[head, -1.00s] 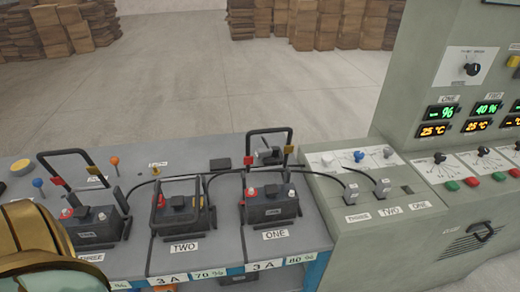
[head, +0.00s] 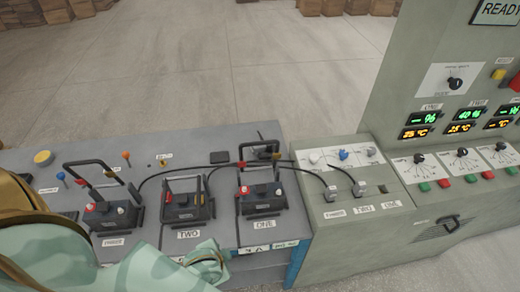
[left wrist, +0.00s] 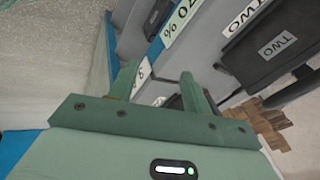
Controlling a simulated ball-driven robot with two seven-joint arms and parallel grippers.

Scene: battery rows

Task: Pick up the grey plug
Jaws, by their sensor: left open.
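Two grey plugs stand on the right-hand console in the head view, one by the THREE label (head: 331,193) and one by the TWO label (head: 359,188). Black cables run from them toward the batteries. My left gripper (head: 215,258) is at the bench's front edge, below battery TWO, well left of the plugs. In the left wrist view it is open (left wrist: 158,88), with nothing between its fingers. My right gripper is not in view.
Batteries THREE (head: 110,216), TWO (head: 186,208) and ONE (head: 262,198) stand in a row with raised black handles. The console (head: 350,240) adjoins the bench on the right, with a tall display panel (head: 425,80) behind. Cables arch over the bench.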

